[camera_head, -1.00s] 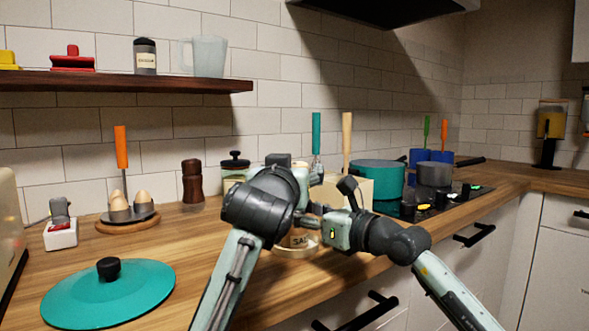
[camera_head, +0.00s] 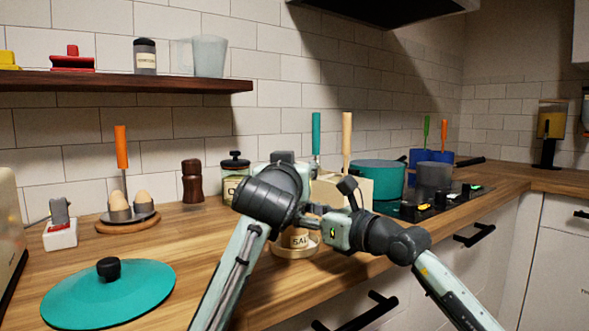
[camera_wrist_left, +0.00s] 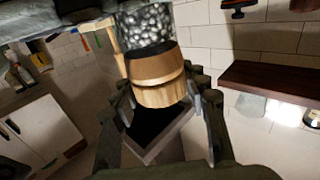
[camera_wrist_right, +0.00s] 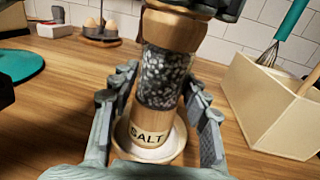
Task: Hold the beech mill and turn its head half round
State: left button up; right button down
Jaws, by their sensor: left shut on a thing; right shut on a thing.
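The beech mill (camera_wrist_right: 165,80) stands upright, with a clear body of dark and pale grains and a SALT label. In the head view the mill (camera_head: 295,238) is partly hidden by my arms. My right gripper (camera_wrist_right: 158,98) is shut on its clear body from both sides. My left gripper (camera_wrist_left: 163,97) is shut on the wooden head, above the right one. The mill's base is on a round pale dish (camera_wrist_right: 172,152).
A cream utensil box (camera_wrist_right: 270,105) with a whisk stands close beside the mill. A teal lid (camera_head: 108,290) lies at the front left. An egg holder (camera_head: 130,214) and dark mill (camera_head: 193,181) stand farther back. A teal pot (camera_head: 377,180) is on the right.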

pick_arm(q)
jog(key=shift+m+h, duration=0.8)
jog(key=shift+h, duration=0.4)
jog(key=o, duration=1.2)
jog(key=v, duration=1.2)
jog(key=shift+r, duration=0.2)
